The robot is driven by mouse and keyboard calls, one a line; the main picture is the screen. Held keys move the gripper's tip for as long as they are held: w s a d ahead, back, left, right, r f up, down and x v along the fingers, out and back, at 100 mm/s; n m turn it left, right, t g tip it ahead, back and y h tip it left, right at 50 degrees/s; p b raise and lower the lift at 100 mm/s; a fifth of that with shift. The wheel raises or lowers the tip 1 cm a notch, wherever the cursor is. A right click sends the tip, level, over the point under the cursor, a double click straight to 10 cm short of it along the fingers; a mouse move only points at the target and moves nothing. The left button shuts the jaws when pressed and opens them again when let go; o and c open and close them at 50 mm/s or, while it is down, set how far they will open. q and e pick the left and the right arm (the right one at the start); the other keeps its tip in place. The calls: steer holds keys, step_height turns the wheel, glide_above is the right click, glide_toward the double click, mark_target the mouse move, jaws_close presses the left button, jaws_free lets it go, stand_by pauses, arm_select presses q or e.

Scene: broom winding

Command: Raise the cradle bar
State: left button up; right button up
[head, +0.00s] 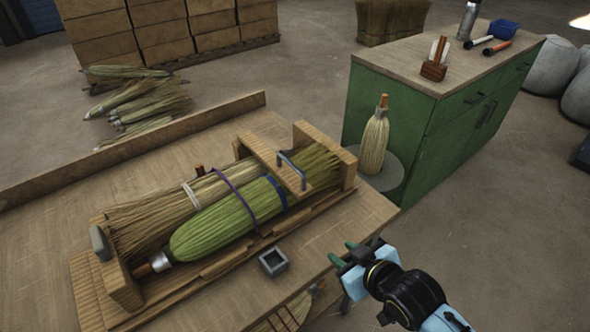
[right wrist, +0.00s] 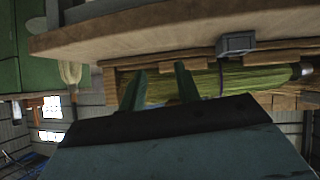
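The cradle bar (head: 268,160) is a wooden bar with a metal handle (head: 291,171). It lies down across the right end of the wooden cradle (head: 123,284), over the bristles. A green broom (head: 215,222) and a tan bundle (head: 150,217) lie side by side in the cradle. The green broom also shows in the right wrist view (right wrist: 252,83). My right gripper (head: 344,253) is open and empty, in front of the table's right end, below and right of the bar and apart from it. Its two green fingers stand apart in the right wrist view (right wrist: 160,85). My left gripper is not in view.
A small grey square cup (head: 273,262) sits on the table in front of the cradle. A green cabinet (head: 438,128) stands behind right, with a small broom (head: 374,142) on a round plate beside it. Tools lie on its top. A low wooden ledge (head: 150,141) edges the table's back.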

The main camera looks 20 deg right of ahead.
mark_target(303, 174)
steer(key=w+a+r+n+t+y, duration=0.1)
steer(key=w+r+n+t+y, duration=0.35)
steer(key=r, duration=0.65)
steer(key=shift+m+t, duration=0.85)
steer(key=shift+m, duration=0.1)
steer(key=b+x, duration=0.1)
steer(key=x, duration=1.2)
steer(key=shift+w+f, duration=0.1)
steer(key=shift+w, duration=0.35)
steer(key=shift+c, duration=0.3)
jaws_close()
